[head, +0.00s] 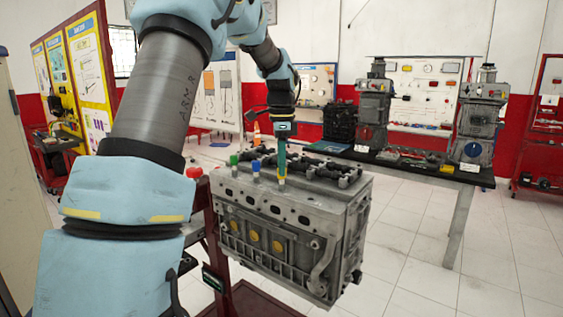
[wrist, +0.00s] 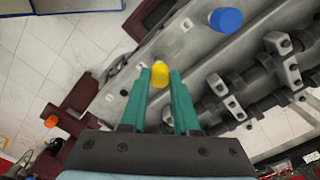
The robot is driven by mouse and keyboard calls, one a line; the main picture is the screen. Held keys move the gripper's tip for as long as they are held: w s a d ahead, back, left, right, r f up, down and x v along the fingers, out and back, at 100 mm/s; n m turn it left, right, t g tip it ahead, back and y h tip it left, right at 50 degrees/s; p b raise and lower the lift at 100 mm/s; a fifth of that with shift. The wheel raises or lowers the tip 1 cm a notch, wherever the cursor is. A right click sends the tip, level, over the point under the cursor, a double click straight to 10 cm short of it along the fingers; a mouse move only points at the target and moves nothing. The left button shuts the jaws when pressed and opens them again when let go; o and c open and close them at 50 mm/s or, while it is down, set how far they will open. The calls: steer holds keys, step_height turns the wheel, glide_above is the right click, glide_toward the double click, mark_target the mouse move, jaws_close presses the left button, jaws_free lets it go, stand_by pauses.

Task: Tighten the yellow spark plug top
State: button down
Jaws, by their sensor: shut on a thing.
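The yellow spark plug top (wrist: 160,74) sits between my gripper's teal fingertips (wrist: 160,80) in the wrist view. My gripper (head: 282,172) points down onto the top of the grey engine block (head: 290,215) in the head view and is shut on the yellow top. In the head view the fingers mostly hide the yellow top. A blue plug top (head: 256,166) stands beside it on the engine, and it also shows in the wrist view (wrist: 226,20). A green plug top (head: 233,160) stands further left.
A dark camshaft assembly (head: 325,168) runs along the engine top, close to my fingers. A red knob (head: 194,172) stands left of the engine. A bench (head: 420,163) with more engine parts is at the back right. The tiled floor on the right is clear.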

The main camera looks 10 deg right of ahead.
steer(key=m+p, duration=0.1)
steer(key=m, duration=0.4)
steer(key=shift+r+m+p, duration=0.1)
steer(key=shift+m+p, duration=0.2)
steer(key=shift+p, duration=0.05)
steer(key=m+p, duration=0.1)
steer(key=m, duration=1.4)
steer(key=shift+m, duration=0.3)
steer(key=c, duration=0.6)
jaws_free()
